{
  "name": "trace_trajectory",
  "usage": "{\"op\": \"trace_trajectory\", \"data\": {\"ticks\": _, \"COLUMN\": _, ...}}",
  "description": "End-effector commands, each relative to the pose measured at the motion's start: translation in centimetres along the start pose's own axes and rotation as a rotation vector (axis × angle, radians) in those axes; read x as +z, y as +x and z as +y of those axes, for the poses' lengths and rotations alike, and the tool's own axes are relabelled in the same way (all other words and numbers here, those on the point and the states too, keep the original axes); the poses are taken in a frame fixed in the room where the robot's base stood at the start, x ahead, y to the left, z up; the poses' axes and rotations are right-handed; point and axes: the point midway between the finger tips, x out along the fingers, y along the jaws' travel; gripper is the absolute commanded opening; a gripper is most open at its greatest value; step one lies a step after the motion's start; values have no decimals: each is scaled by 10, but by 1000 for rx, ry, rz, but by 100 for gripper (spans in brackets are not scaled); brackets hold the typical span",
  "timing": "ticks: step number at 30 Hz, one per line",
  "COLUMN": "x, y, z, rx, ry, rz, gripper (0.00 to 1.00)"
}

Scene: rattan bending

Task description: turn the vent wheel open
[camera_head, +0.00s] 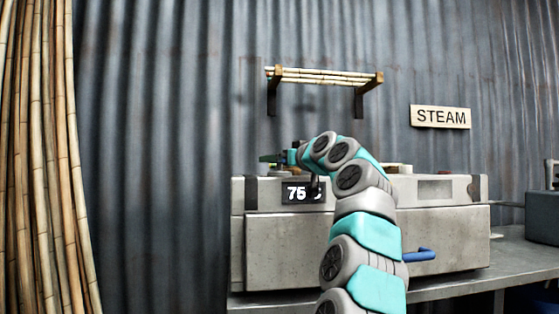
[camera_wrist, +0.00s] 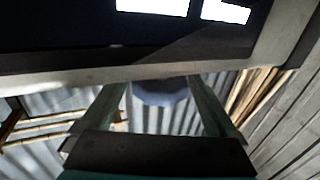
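My gripper (camera_head: 271,158) is small in the head view, reaching left above the top of the grey steam box (camera_head: 290,252). In the wrist view my gripper (camera_wrist: 157,84) has its two greenish fingers wide apart. A rounded blue-grey thing (camera_wrist: 160,95) shows between the fingertips, partly behind the box edge. I cannot tell whether it is the vent wheel, or whether the fingers touch it. No vent wheel is clearly seen in the head view, where my arm covers the middle of the box.
A blue handle (camera_head: 420,256) sticks out lower right. A rack of poles (camera_head: 325,76) and a STEAM sign (camera_head: 441,117) are on the corrugated wall. Bamboo poles (camera_head: 40,150) stand left.

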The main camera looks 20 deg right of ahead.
Motion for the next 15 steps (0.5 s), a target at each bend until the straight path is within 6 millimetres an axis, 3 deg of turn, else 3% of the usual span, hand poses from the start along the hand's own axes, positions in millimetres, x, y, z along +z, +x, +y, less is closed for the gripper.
{"op": "trace_trajectory", "data": {"ticks": 2, "x": 0, "y": 0, "z": 0, "rx": 0, "ry": 0, "rz": 0, "gripper": 84}}
{"op": "trace_trajectory", "data": {"ticks": 15, "x": 0, "y": 0, "z": 0, "rx": 0, "ry": 0, "rz": 0, "gripper": 34}}
